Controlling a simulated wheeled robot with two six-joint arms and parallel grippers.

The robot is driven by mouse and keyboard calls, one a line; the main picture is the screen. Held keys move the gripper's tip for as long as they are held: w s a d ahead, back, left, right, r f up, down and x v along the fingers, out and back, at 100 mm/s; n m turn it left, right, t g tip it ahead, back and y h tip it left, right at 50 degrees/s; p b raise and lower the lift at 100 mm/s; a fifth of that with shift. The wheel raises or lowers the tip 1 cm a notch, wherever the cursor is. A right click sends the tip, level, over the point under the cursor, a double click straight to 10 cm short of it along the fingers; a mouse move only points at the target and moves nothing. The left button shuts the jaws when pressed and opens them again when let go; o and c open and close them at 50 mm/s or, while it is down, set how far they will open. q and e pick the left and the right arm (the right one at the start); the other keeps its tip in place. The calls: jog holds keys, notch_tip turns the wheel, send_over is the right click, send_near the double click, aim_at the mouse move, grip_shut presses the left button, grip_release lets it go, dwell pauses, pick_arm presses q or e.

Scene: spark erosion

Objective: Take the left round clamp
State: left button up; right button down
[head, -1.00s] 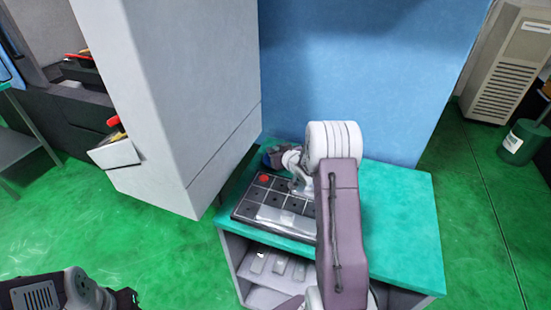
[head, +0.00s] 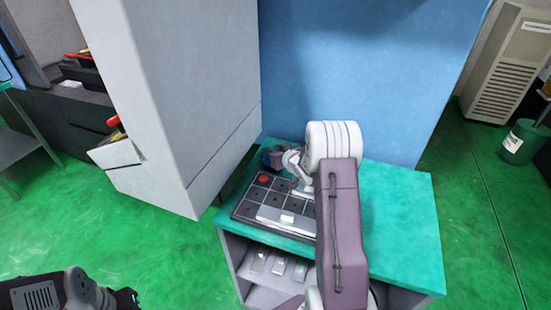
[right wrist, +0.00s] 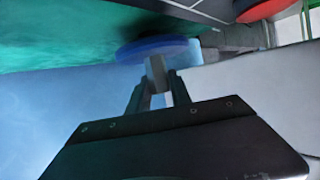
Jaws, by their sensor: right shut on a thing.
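A round clamp with a blue disc (right wrist: 152,48) and a short grey stem is in the right wrist view. My right gripper (right wrist: 158,88) is shut on its grey stem, and the disc lies just beyond the fingertips. In the head view the right gripper (head: 277,160) is over the far left corner of the bench, with a bit of blue at its tip. Much of it is hidden by my wrist. My left gripper (head: 128,297) is at the lower left edge, away from the bench; its jaws cannot be made out.
A dark board (head: 246,207) with square pockets and a red disc (head: 263,178) lies on the green-topped bench (head: 405,220). A grey machine cabinet (head: 180,100) stands close on the left, and a blue wall (head: 350,70) behind. The bench's right side is clear.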

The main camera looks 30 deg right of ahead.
aim_at(275, 147)
jog(key=shift+w+r, duration=0.1)
jog(key=shift+r, duration=0.05)
notch_tip(275, 147, up, 10)
jog(key=shift+f+p, duration=0.1)
jog(key=shift+p, duration=1)
